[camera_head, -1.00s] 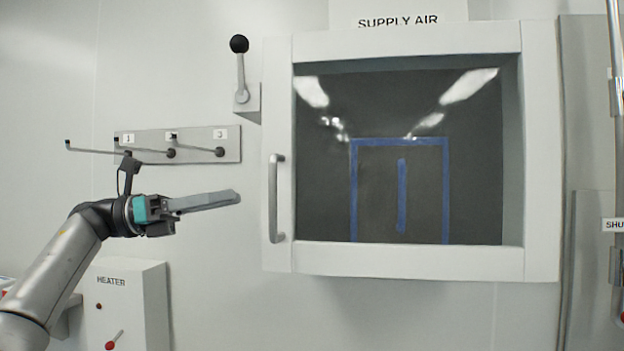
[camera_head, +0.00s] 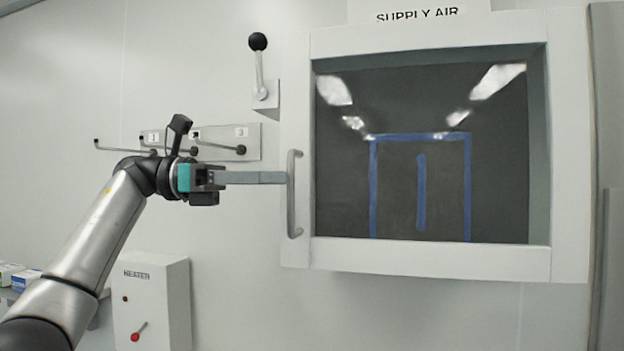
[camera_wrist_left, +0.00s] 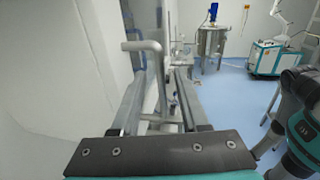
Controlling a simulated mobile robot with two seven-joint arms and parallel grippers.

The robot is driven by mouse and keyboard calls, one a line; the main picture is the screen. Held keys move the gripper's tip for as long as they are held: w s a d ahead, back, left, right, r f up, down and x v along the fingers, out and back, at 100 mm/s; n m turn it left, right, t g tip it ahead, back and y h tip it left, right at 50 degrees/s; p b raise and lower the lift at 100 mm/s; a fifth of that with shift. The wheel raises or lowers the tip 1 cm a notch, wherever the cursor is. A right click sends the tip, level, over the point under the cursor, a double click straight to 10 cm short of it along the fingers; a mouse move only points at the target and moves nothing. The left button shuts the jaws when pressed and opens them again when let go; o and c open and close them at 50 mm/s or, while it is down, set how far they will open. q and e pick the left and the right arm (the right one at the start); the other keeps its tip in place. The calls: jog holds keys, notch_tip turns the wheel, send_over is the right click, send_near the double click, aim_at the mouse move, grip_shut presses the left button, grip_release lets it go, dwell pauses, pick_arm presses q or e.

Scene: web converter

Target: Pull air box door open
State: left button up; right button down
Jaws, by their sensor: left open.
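The air box door (camera_head: 296,252) is a white frame around a dark window, under a "SUPPLY AIR" sign. It looks closed in the head view. Its vertical grey bar handle (camera_head: 292,195) is on the door's left edge. In the left wrist view, the handle (camera_wrist_left: 156,75) shows between the two open fingers of my left gripper (camera_wrist_left: 160,74). I cannot tell whether a finger touches it. My right gripper is not in view.
A black-knobbed lever (camera_head: 259,72) sits on the wall above left of the handle. A plate with hooks (camera_head: 225,140) is behind my left wrist. A white heater box (camera_head: 150,300) is below. The wrist view shows a steel vessel (camera_wrist_left: 212,42) and open blue floor (camera_wrist_left: 225,95).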

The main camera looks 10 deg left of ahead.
aim_at(312, 178)
pick_arm(q)
jog(key=d, duration=0.4)
jog(key=w+d, duration=0.1)
jog(key=d, duration=0.1)
jog(key=shift+p, duration=0.4)
grip_shut()
dwell(1.0)
